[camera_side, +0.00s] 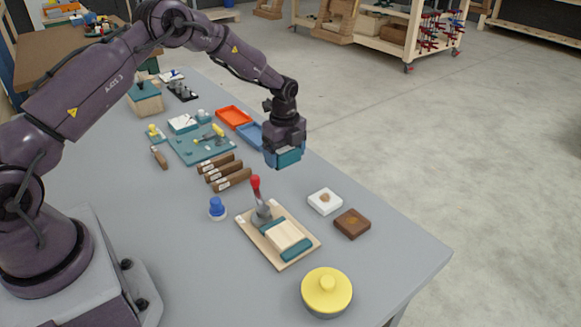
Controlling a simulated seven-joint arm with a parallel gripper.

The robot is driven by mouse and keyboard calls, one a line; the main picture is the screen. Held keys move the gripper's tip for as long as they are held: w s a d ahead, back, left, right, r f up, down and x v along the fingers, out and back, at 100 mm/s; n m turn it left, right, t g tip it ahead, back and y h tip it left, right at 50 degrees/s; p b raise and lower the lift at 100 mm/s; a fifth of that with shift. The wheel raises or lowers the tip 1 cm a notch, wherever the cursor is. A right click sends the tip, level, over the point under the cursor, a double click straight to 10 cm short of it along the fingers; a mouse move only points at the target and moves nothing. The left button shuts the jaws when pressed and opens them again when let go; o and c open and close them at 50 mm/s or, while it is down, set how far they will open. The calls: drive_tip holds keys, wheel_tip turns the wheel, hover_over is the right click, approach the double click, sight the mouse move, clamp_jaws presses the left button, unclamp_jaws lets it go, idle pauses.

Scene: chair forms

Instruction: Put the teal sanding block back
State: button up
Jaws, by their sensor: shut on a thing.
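The teal sanding block (288,158) hangs in the air, held between the jaws of my gripper (284,148). My gripper points down and is shut on the block, above the right part of the grey table. The block appears clear of the table and of the things below it. Its upper part is hidden by the jaws. I cannot tell which spot is the block's own place.
A wooden board with a red-handled clamp (257,190) lies nearer the camera. Dark brown wooden pieces (224,169), a teal mat (190,150), an orange tray (233,117) and a blue tray (250,134) lie to the left. A yellow lidded tin (327,291) stands in front.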

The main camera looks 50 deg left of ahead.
sight(291, 176)
drive_tip(key=shift+w+a+f, duration=0.25)
drive_tip(key=shift+w+f, duration=0.7)
drive_tip(key=shift+f, duration=0.25)
drive_tip(key=shift+w+f, duration=0.1)
drive_tip(key=shift+f, duration=1.5)
drive_tip(key=shift+f, duration=0.1)
